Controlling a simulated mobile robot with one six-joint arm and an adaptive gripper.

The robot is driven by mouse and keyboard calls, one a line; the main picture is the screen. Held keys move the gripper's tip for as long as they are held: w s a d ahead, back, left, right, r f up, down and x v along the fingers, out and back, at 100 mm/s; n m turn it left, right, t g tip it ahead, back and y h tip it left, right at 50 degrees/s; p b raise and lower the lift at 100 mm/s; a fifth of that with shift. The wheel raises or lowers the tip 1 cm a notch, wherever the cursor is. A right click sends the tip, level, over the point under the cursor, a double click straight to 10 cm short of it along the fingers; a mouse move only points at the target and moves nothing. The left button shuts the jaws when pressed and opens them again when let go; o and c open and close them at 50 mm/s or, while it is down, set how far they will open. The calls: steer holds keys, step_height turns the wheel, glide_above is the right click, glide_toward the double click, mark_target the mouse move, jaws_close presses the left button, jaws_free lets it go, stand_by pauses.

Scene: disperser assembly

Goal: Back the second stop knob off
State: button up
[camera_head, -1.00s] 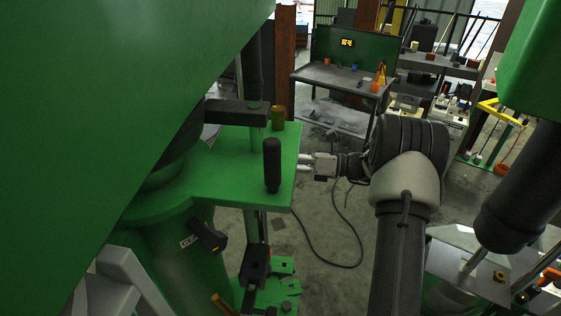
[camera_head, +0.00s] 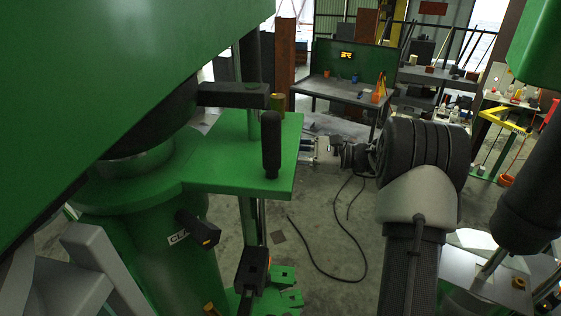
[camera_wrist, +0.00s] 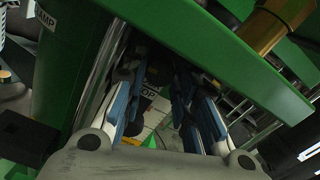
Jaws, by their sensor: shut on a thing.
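My gripper (camera_head: 308,150) is just past the right edge of the green machine's plate (camera_head: 235,158) in the head view, partly hidden by it. In the wrist view its blue-padded fingers (camera_wrist: 165,100) reach under the plate's edge (camera_wrist: 225,55). They are shut on a dark part between them, at the place of the stop knob. Its shape is mostly hidden by the fingers and shadow. A pale label (camera_wrist: 150,100) ending in "OP" shows behind the fingers. I cannot make out a second stop knob apart from this.
A brass cylinder (camera_head: 277,102) and an upright black handle (camera_head: 271,145) stand at the plate. A black clamp lever (camera_head: 197,228) sticks out of the green column. A cable (camera_head: 330,270) lies on the floor. A workbench (camera_head: 345,90) stands behind, with open floor before it.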

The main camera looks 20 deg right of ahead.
steer(key=n+b, duration=0.6)
steer(key=shift+f+n, duration=0.1)
steer(key=shift+n, duration=0.2)
steer(key=n+b, duration=0.4)
steer(key=shift+r+b, duration=0.2)
steer(key=shift+b, duration=0.1)
steer(key=o, duration=0.8)
steer(key=shift+c, duration=0.2)
steer(key=v, duration=1.2)
